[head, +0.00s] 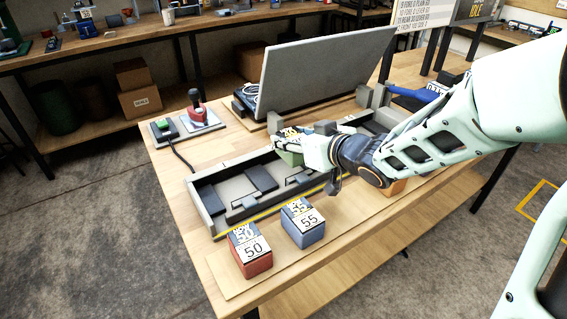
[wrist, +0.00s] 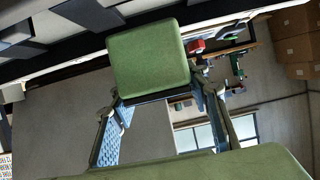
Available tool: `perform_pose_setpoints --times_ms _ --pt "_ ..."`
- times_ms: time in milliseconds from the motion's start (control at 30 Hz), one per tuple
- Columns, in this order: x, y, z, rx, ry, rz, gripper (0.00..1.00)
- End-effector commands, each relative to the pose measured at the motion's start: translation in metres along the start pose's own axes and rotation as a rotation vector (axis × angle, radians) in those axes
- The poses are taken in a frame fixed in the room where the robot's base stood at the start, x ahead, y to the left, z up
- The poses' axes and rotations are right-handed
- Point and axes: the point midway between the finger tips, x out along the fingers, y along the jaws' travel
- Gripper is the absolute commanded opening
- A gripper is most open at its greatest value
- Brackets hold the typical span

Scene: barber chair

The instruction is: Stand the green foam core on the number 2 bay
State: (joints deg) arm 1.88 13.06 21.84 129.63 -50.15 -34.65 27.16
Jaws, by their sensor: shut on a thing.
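The green foam core (head: 289,158) is a small green block with a printed label on top, partly hidden by my gripper (head: 312,152) in the head view. My gripper is shut on it, over the long grey tray. In the wrist view a green block face (wrist: 148,60) shows by the blue-padded fingers (wrist: 160,125), and a second green surface fills the bottom edge. The tray's bays (head: 235,190) show dark pads at the left; I cannot read a number 2 on any bay. I cannot tell whether the core touches the tray.
A red block marked 50 (head: 251,252) and a blue block marked 55 (head: 304,225) stand in front of the tray. An orange block (head: 393,188) is partly behind my arm. A large grey panel (head: 325,75) leans behind the tray.

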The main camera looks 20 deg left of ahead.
Motion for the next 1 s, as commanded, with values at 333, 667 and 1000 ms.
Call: perform_pose_setpoints --times_ms 333,667,1000 --pt "0.030 -0.013 0.025 0.001 -0.002 -0.001 0.13" --pt "0.037 -0.012 0.044 -0.001 0.001 0.001 0.13" --pt "0.038 -0.012 0.047 -0.001 0.000 0.001 0.50"
